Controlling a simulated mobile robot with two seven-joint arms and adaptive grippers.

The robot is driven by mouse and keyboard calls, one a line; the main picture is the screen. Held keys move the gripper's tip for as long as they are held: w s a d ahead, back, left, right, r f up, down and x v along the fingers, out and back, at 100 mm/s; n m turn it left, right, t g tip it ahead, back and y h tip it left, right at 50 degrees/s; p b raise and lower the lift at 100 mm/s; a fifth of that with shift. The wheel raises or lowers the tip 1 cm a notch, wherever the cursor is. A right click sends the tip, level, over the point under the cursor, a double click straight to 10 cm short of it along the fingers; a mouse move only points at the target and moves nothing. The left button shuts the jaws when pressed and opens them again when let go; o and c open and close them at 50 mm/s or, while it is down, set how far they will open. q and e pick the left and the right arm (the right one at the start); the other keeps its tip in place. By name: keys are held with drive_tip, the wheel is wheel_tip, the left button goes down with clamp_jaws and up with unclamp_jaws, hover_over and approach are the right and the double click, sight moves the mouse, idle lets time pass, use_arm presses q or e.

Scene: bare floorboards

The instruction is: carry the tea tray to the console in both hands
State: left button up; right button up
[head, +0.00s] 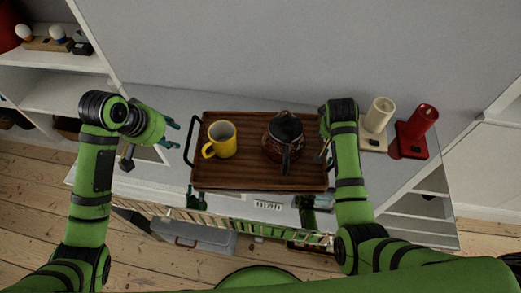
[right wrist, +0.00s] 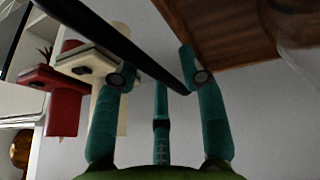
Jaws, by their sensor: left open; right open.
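The dark brown wooden tray (head: 250,180) lies level over the white cabinet top in the head view, with black handles at both ends. My left gripper (head: 174,134) is open and empty, just left of the tray's left handle (head: 190,142). My right gripper (head: 322,150) is at the tray's right end, partly hidden by its own arm. In the right wrist view the open fingers (right wrist: 157,72) are around or beside the black right handle (right wrist: 130,48); I cannot tell which.
A white shelf (head: 60,95) with small objects is at the left. Slatted wood and a grey box (head: 200,237) are below the tray's front. Floorboards (head: 35,190) show at left.

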drive_tip(key=shift+s+a+r, duration=0.1)
drive_tip(key=shift+s+r, duration=0.05)
drive_tip(key=shift+r, duration=0.3)
drive_tip(key=v, duration=1.1)
drive_tip(key=shift+s, duration=0.1)
